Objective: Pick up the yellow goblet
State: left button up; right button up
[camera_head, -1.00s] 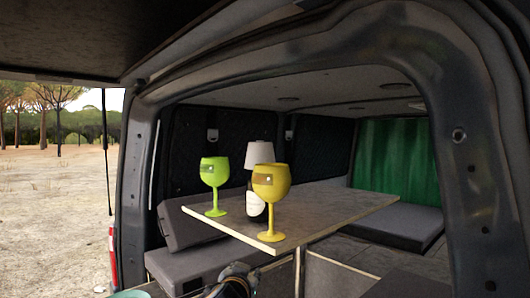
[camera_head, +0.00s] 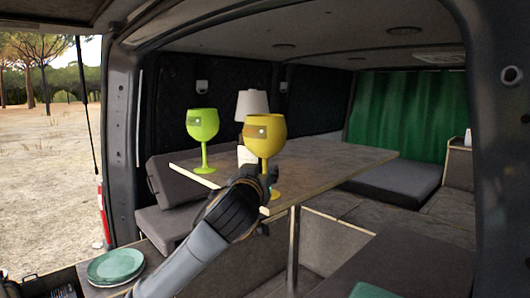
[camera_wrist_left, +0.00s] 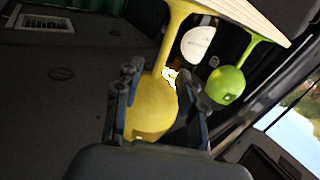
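The yellow goblet (camera_head: 265,132) stands upright near the front edge of the tabletop (camera_head: 335,163). My left gripper (camera_head: 264,182) is at the goblet's stem and hides part of it in the head view. In the left wrist view, which is upside down, the yellow goblet (camera_wrist_left: 150,108) lies between the two fingers of my left gripper (camera_wrist_left: 158,78). The fingers are apart, one on each side of the goblet, with a gap showing on the right side. My right gripper is not in view.
A green goblet (camera_head: 202,126) stands to the left on the same table, also in the left wrist view (camera_wrist_left: 226,84). A white-shaded lamp (camera_head: 252,104) and a partly hidden bottle are behind the yellow goblet. Teal plates (camera_head: 115,265) lie at the lower left. The table's right part is clear.

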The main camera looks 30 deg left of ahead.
aim_at(264, 167)
pick_arm(q)
jog(key=p+x, duration=0.1)
jog(key=x, duration=0.4)
grip_shut()
